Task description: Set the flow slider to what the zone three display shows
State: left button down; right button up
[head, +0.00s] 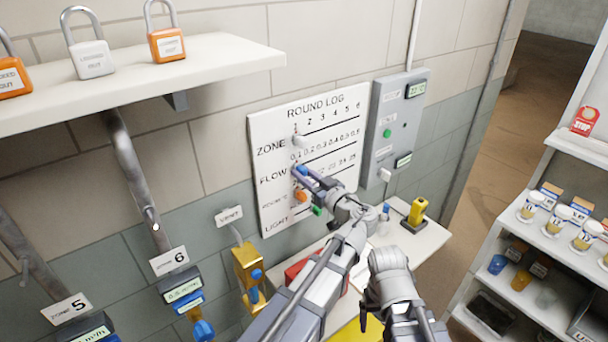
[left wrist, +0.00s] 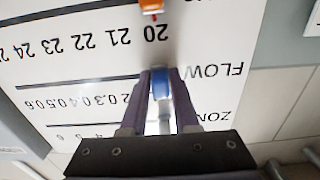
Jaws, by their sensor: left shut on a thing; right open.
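The white ROUND LOG board (head: 348,110) hangs on the wall with rows for zone, flow and light and one more row. My left gripper (head: 308,178) reaches the flow row and is shut on the blue flow slider (left wrist: 160,84), which sits at the left, low end of its scale. The fingers hide part of it. The white zone slider (head: 298,142) is just above, near 1, and the orange slider (head: 300,196) is just below. My right gripper (head: 388,268) is lower down, away from the board; its fingertips are not clear. I cannot make out a zone three display.
A grey panel (head: 397,120) with small displays is right of the board. Pipes at left carry displays marked zone 6 (head: 183,290) and zone 5 (head: 92,328). A shelf (head: 230,62) with padlocks juts out above. A white table (head: 425,243) and a rack (head: 545,255) stand at right.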

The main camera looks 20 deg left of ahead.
aim_at(309, 163)
dwell(0.4)
pick_arm(q)
jog(key=w+d, duration=0.1)
jog(key=w, duration=0.1)
jog(key=w+d, duration=0.1)
jog(key=d, duration=0.1)
jog(key=shift+w, duration=0.4)
jog(key=shift+s+a, duration=0.1)
jog(key=shift+s, duration=0.05)
jog(key=c, duration=0.7)
grip_release()
jog(key=shift+s, duration=0.1)
